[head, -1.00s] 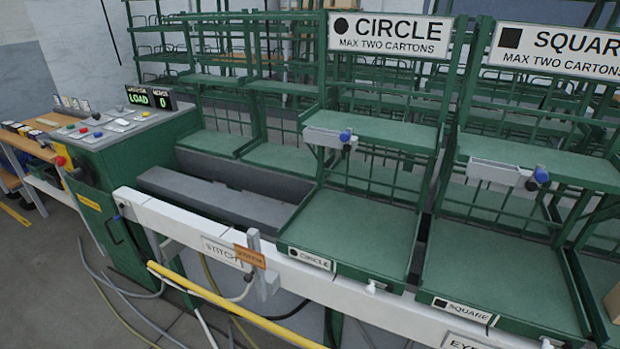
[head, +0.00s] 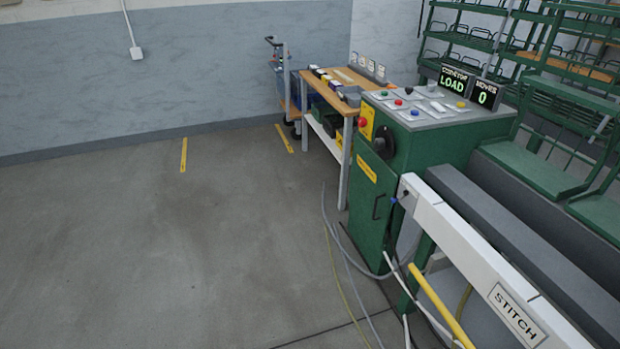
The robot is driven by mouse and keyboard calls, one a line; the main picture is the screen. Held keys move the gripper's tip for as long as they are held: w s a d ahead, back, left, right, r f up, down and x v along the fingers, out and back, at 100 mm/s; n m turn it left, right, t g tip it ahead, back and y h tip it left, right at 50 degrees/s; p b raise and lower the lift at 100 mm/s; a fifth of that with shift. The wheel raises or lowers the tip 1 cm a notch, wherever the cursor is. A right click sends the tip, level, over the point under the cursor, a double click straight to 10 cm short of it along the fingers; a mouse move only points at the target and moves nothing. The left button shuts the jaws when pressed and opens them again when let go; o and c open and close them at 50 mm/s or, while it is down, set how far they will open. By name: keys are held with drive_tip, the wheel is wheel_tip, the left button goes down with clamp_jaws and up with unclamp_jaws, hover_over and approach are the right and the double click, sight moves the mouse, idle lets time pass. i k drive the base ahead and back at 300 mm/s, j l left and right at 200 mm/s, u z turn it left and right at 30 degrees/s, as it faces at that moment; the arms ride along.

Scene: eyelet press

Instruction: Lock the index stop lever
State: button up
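I cannot make out a part marked as the index stop lever in the head view. The green control cabinet (head: 440,150) stands right of centre. Its sloped top carries several coloured buttons and switches, and its left face has a red button (head: 362,122) and a black rotary handle (head: 384,142). A display (head: 453,83) reads "LOAD", and a second one (head: 485,95) reads "MOVES 0". A white rail (head: 450,240) runs from the cabinet to the lower right, with a blue knob (head: 393,200) at its far end and a "STITCH" plate (head: 515,315). My gripper is not in view.
Clear grey floor (head: 190,260) fills the left. Hoses (head: 340,250) lie before the cabinet. A yellow bar (head: 440,305) runs beside the rail. A wooden bench (head: 330,95) and a cart (head: 284,85) stand behind. Green racks (head: 540,165) are at right.

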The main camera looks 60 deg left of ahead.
sight(406, 192)
drive_tip(key=u, duration=1.1)
drive_tip(key=i+j+z, duration=0.15)
drive_tip(key=i+j, duration=0.65)
drive_tip(key=i+j+z, duration=0.15)
drive_tip(key=i+j, duration=0.75)
drive_tip(key=i+j+z, duration=0.15)
drive_tip(key=i+j, duration=0.75)
drive_tip(key=j, duration=0.05)
